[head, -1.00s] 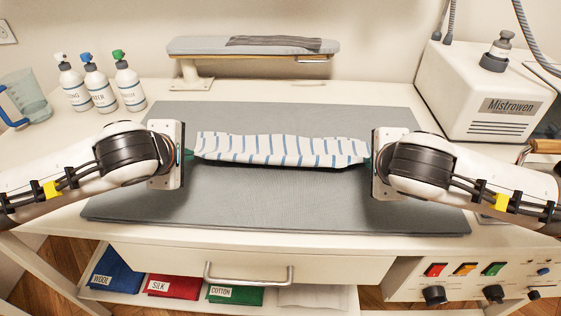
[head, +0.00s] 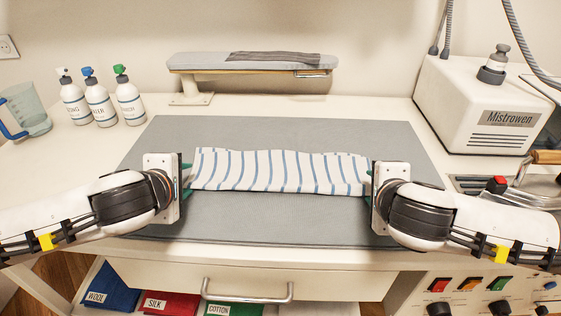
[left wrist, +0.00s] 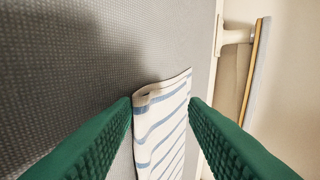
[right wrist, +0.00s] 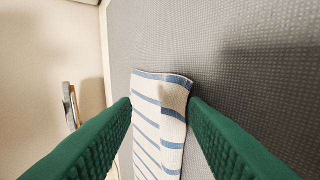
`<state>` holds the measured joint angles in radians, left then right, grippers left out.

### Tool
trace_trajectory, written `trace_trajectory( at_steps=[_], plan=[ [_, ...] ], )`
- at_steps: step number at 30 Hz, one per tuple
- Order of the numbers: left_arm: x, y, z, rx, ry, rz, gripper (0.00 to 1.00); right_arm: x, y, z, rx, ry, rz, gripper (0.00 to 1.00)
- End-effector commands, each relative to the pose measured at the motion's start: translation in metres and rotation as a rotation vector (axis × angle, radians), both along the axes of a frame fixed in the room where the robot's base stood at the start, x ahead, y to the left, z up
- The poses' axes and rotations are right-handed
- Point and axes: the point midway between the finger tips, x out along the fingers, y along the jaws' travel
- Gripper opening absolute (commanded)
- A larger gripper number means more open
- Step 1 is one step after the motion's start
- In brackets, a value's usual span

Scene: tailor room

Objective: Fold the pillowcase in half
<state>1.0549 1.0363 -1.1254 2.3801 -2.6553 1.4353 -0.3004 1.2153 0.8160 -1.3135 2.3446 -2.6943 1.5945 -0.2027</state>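The white pillowcase with blue stripes (head: 280,171) lies as a folded wide strip on the grey mat (head: 280,222). Its layered left end shows in the left wrist view (left wrist: 162,125), and its right end in the right wrist view (right wrist: 158,125). My left gripper (head: 188,176) is at the strip's left end; its green fingers are spread apart on either side of the cloth, not closed on it. My right gripper (head: 369,183) is at the right end, its green fingers likewise apart with the cloth between them.
A small ironing board (head: 250,64) stands behind the mat. Spray bottles (head: 101,99) and a jug (head: 27,112) are at the back left. A white steam unit (head: 480,108) and an iron (head: 525,190) are at the right. The mat in front of the strip is clear.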

Motion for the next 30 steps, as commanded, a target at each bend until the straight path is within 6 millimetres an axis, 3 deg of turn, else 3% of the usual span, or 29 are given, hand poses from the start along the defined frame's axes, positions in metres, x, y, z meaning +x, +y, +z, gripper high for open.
trace_trajectory(
  at_steps=[7,22,30],
  plan=[
    [-0.002,0.000,0.009,-0.001,-0.003,0.000,0.40,-0.002,0.000,0.009,0.001,-0.003,0.000,0.40],
    [-0.034,-0.001,0.080,-0.001,-0.004,-0.002,0.40,-0.034,0.000,0.080,0.001,-0.004,0.002,0.40],
    [-0.040,0.000,0.090,0.001,0.001,-0.001,0.40,-0.040,0.000,0.090,0.000,0.001,0.000,0.40]
  ],
)
